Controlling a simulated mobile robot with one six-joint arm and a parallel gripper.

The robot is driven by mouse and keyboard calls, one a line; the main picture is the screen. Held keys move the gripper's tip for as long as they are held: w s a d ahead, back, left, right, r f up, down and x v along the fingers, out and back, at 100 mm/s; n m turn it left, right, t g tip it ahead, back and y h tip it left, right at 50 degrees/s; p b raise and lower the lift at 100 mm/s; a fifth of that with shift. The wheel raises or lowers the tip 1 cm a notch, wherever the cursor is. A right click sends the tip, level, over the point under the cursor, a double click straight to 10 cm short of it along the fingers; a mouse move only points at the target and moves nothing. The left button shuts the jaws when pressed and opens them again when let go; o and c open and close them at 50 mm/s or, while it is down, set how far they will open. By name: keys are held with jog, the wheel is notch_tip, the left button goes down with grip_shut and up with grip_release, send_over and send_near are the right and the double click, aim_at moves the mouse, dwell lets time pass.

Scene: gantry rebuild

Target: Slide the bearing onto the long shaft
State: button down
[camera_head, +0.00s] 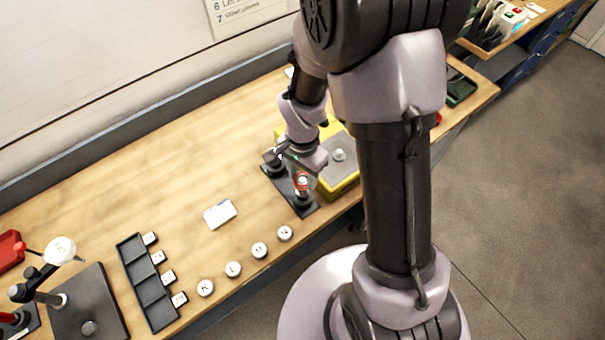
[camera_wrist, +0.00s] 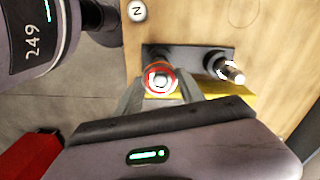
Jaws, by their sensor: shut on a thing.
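The bearing (camera_wrist: 149,73) is a ring with a red-orange rim, between the two fingers of my gripper (camera_wrist: 161,86) in the wrist view. My gripper is shut on it. In the head view the bearing (camera_head: 302,182) shows red over the front end of a dark plate (camera_head: 306,210). A pale metal round end shows within the ring; I cannot tell how far the ring is down around a shaft. A second post, a silver shaft on a dark base (camera_wrist: 233,72), stands beside it on the plate, free of the gripper. Which shaft is longer is unclear.
A yellow-edged grey block (camera_head: 343,172) stands right beside the plate. Several round white lettered pieces (camera_head: 233,269) line the front edge, near a black compartment tray (camera_head: 147,284). A white card (camera_head: 220,214) lies mid-bench. The bench's back middle (camera_head: 150,170) is clear.

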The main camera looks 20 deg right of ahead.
jog(key=c, duration=0.6)
grip_release()
jog(key=shift+c, duration=0.2)
notch_tip(320, 180, up, 18)
jog(key=p, duration=0.3)
jog(key=shift+f+p, duration=0.25)
jog(key=shift+p, duration=0.1)
jog(key=s+a+f+n+t+y+b, duration=0.1)
jog(key=s+a+f+n+t+b, duration=0.1)
jog(key=s+b, duration=0.4)
jog(key=s+a+f+n+t+y+b, duration=0.1)
jog(key=s+f+n+b, duration=0.4)
jog(key=b, duration=0.9)
jog(key=s+a+f+t, duration=0.1)
jog(key=t, duration=0.1)
jog(key=shift+s+t, duration=0.4)
